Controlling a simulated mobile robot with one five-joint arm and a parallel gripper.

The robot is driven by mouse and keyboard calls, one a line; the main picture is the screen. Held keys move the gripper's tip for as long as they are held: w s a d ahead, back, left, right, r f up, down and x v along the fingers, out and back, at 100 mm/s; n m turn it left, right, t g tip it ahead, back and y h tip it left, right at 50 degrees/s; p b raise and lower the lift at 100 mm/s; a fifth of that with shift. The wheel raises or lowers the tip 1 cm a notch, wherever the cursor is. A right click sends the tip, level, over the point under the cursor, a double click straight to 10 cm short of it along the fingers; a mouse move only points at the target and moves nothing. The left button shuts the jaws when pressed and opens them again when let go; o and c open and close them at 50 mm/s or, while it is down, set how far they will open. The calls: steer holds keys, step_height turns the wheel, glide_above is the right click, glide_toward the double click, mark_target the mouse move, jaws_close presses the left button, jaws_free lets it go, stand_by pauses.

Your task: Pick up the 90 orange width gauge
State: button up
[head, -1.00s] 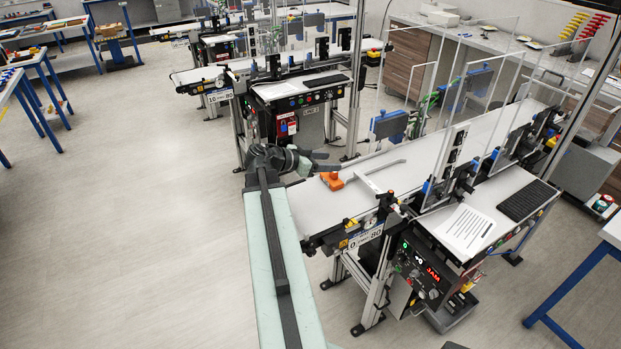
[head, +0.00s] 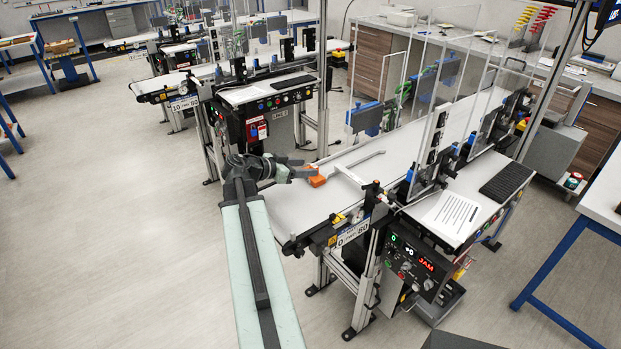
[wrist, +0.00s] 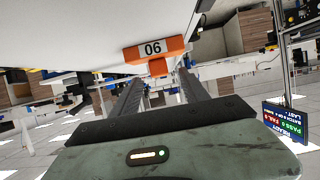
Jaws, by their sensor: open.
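The orange width gauge (head: 317,180) lies on the white belt near its left end, beside a pale angled bar. In the wrist view the orange gauge (wrist: 172,57) shows a white label reading 90 upside down, with an orange stem pointing toward my gripper. My gripper (head: 306,171) reaches over the belt from the left, its fingertips right at the gauge in the head view. In the wrist view the two dark fingers of my gripper (wrist: 160,80) are apart, with the stem in line with the gap. I cannot tell whether either finger touches it.
The pale angled bar (head: 352,173) lies on the conveyor belt (head: 322,205) just right of the gauge. Clear upright panels (head: 455,110) stand farther along the belt. A control box (head: 418,270) showing JAM is at the front. Open floor lies to the left.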

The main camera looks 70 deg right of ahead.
mark_target(311, 167)
steer(key=b+x, duration=0.1)
steer(key=x, duration=0.3)
steer(key=shift+d+f, duration=0.1)
steer(key=shift+s, duration=0.1)
jaws_close()
